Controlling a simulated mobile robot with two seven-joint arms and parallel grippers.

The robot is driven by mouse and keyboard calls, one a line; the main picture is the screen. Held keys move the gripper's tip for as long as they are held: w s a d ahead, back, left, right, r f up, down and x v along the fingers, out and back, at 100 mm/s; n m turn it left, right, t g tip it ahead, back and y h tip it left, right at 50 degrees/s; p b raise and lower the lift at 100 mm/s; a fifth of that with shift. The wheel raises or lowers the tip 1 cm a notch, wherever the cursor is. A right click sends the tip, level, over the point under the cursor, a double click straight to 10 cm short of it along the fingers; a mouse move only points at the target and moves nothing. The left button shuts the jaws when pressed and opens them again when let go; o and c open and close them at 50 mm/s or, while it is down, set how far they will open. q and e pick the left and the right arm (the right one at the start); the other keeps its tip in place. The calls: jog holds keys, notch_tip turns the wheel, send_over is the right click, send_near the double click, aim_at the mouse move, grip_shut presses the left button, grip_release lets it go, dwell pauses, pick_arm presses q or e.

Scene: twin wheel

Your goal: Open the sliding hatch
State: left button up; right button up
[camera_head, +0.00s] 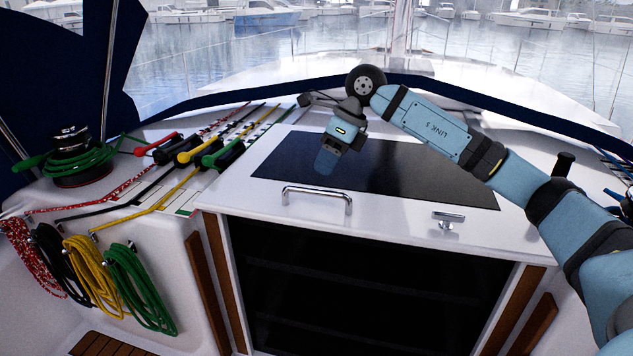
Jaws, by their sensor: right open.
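The sliding hatch is a white frame with a dark glossy panel (410,172) on the cabin top. A silver bar handle (317,191) stands on its near white edge, left of the middle. Below it is a dark cabin opening (360,290) between wooden trims. My right gripper (328,158) is over the dark panel, a little above and behind the handle, apart from it. Its fingers point down, and it appears empty. My left gripper is not in view.
A small silver latch (448,218) sits right of the handle. A winch (75,155) with green rope, coloured clutch levers (200,152) and hanging rope coils (100,275) are at the left. A black winch handle or post (563,163) stands at the right.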

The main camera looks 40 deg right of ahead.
jog(key=x, duration=0.4)
jog(key=shift+a+f, duration=0.1)
jog(key=shift+a, duration=0.1)
jog(key=shift+w+a+f, duration=0.1)
jog(key=shift+a+f, duration=0.1)
jog(key=shift+f, duration=0.4)
grip_shut()
